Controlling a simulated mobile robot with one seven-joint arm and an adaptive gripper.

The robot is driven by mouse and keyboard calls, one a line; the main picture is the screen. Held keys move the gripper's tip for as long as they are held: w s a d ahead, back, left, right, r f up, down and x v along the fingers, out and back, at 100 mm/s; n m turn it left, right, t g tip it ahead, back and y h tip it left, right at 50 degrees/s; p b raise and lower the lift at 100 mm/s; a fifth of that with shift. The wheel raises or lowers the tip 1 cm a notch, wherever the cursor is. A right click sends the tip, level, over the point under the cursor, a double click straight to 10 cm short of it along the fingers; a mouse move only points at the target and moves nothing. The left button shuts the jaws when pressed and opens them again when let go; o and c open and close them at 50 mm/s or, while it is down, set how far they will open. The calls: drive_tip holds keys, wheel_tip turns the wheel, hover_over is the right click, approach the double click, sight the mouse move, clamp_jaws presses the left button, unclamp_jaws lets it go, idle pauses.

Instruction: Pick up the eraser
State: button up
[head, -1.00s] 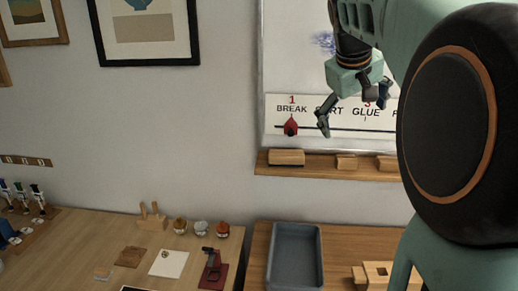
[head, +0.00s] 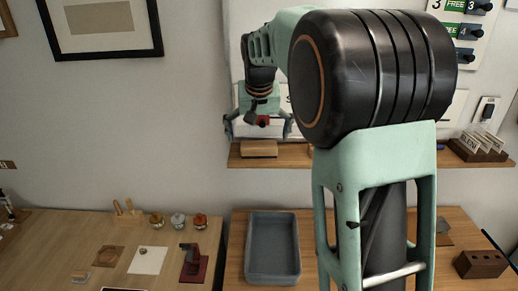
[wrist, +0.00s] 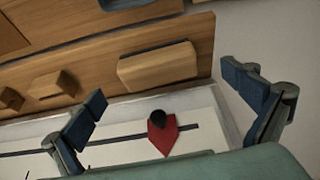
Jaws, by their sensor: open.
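A tan wooden block that looks like the eraser (head: 259,149) rests on the wooden ledge below the whiteboard. In the wrist view the eraser (wrist: 158,66) lies on the ledge, just beyond the space between the fingers. My gripper (head: 258,124) is open and empty, in front of the board and just above the eraser in the head view. Its two spread fingers also show in the wrist view (wrist: 165,90). I see no contact between them and the eraser.
The ledge (wrist: 110,62) also holds smaller wooden blocks (wrist: 52,84) beside the eraser. A red pointer (wrist: 163,134) sits on the board's printed strip near my gripper. A grey tray (head: 272,272) stands on the table below. My arm hides much of the board.

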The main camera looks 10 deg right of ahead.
sight(259, 144)
drive_tip(key=x, duration=0.2)
drive_tip(key=p+x, duration=0.1)
drive_tip(key=x, duration=0.2)
drive_tip(key=shift+w+d, duration=0.2)
drive_tip(key=shift+w, duration=0.1)
drive_tip(key=shift+c, duration=0.4)
drive_tip(key=shift+r, duration=0.1)
drive_tip(key=c, duration=1.2)
drive_tip(key=shift+r, duration=0.15)
